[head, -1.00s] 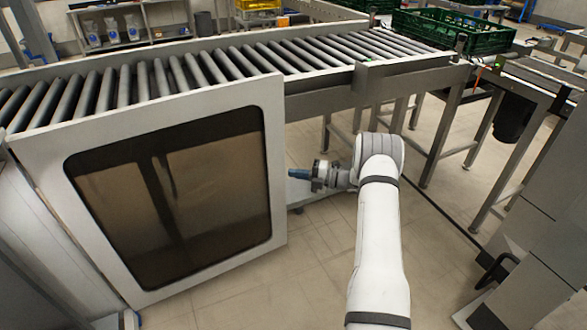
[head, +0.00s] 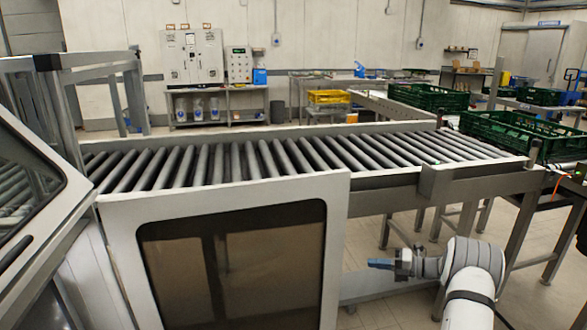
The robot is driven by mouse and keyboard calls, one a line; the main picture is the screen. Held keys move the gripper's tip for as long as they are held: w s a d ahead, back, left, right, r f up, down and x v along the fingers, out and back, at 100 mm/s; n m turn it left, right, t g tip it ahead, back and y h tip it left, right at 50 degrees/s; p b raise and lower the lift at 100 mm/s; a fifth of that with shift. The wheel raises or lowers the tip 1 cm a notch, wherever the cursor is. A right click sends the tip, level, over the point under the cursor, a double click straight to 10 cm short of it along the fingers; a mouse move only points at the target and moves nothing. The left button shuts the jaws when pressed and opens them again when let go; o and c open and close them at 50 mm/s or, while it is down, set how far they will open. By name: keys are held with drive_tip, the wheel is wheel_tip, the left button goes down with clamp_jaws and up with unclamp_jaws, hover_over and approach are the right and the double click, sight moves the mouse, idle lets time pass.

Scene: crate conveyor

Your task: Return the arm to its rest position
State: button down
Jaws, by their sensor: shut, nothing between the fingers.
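My arm (head: 472,268) reaches up from the lower right of the head view, white with a grey wrist joint. My gripper (head: 380,263) points left, with blue fingertips shut and nothing held. It is below the level of the roller conveyor (head: 240,165), in front of the open space under it and right of the dark-windowed panel (head: 235,265).
Green crates stand at the right, one near the conveyor's end (head: 515,130) and one farther back (head: 428,97). A yellow crate (head: 328,97) sits behind. A framed machine with a slanted window (head: 25,190) is at the left. Floor shows under the conveyor.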

drive_tip(key=s+a+r+n+g+h+p, duration=0.2)
drive_tip(key=s+a+r+n+g+h, duration=0.15)
drive_tip(key=s+a+r+n, duration=0.5)
drive_tip(key=s+a+r+n+g+h+p, duration=0.35)
drive_tip(key=s+a+r+n, duration=0.25)
drive_tip(key=s+r+n, duration=0.5)
drive_tip(key=s+r+n+t+h+p, duration=0.1)
drive_tip(key=s+r+n+h, duration=0.3)
drive_tip(key=s+n, duration=0.5)
drive_tip(key=s+r+n+t+h+p, duration=0.2)
drive_tip(key=s+r+n+h+p, duration=0.1)
drive_tip(key=s+n, duration=0.6)
drive_tip(key=s+r+h, duration=0.1)
drive_tip(key=s, duration=0.2)
